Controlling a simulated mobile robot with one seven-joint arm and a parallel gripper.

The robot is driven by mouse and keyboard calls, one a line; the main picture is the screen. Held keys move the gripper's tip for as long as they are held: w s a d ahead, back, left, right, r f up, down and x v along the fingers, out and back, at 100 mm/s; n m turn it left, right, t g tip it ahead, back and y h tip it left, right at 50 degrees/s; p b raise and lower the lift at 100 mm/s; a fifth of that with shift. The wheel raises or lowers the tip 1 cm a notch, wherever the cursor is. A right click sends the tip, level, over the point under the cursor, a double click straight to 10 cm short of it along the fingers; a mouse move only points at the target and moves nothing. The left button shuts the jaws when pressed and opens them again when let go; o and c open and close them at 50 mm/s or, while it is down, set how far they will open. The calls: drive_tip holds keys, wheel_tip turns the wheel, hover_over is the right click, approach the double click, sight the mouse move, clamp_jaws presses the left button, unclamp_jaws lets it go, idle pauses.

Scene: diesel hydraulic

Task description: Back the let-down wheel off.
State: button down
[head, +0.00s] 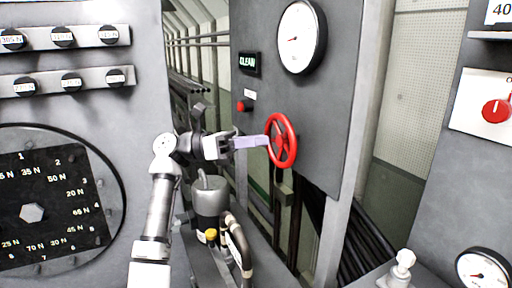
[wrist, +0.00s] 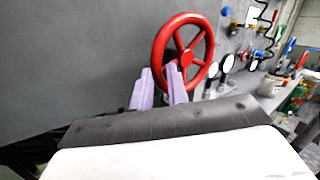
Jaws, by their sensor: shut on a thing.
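The red handwheel (head: 283,140), the only wheel of its kind in view, stands out from the grey panel below a large dial gauge. In the wrist view the wheel (wrist: 188,22) shows its rim and spokes upright ahead of me. My gripper (head: 266,142) reaches it from the left, with its pale purple fingers at the near left part of the rim. In the wrist view my gripper (wrist: 162,82) has its two fingers a little apart at the wheel's lower left, shut on the wheel. The fingers hide part of the rim, so the exact contact is unclear.
A grey canister (head: 209,197) with hoses stands below my wrist. A red knob (head: 496,110) is at the far right.

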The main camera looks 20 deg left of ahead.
drive_tip(key=s+d+f+n+t+b, duration=0.1)
drive_tip(key=f+n+t+b, duration=0.1)
drive_tip(key=n+t, duration=0.3)
drive_tip(key=s+d+f+n+t+b, duration=0.2)
drive_tip(key=n+t+b, duration=0.3)
drive_tip(key=n, duration=0.7)
drive_tip(key=shift+d+n+t+b, duration=0.2)
drive_tip(key=shift+n+t+b, duration=0.1)
drive_tip(key=shift+t, duration=0.2)
drive_tip(key=shift+n, duration=0.3)
drive_tip(key=c, duration=1.4)
unclamp_jaws()
drive_tip(key=shift+d, duration=0.1)
drive_tip(key=shift+o, duration=0.2)
drive_tip(key=shift+f, duration=0.1)
drive_tip(key=shift+s, duration=0.1)
drive_tip(key=b, duration=0.2)
approach(273, 161)
drive_tip(key=s+a+r, duration=0.4)
drive_tip(key=shift+a, duration=0.25)
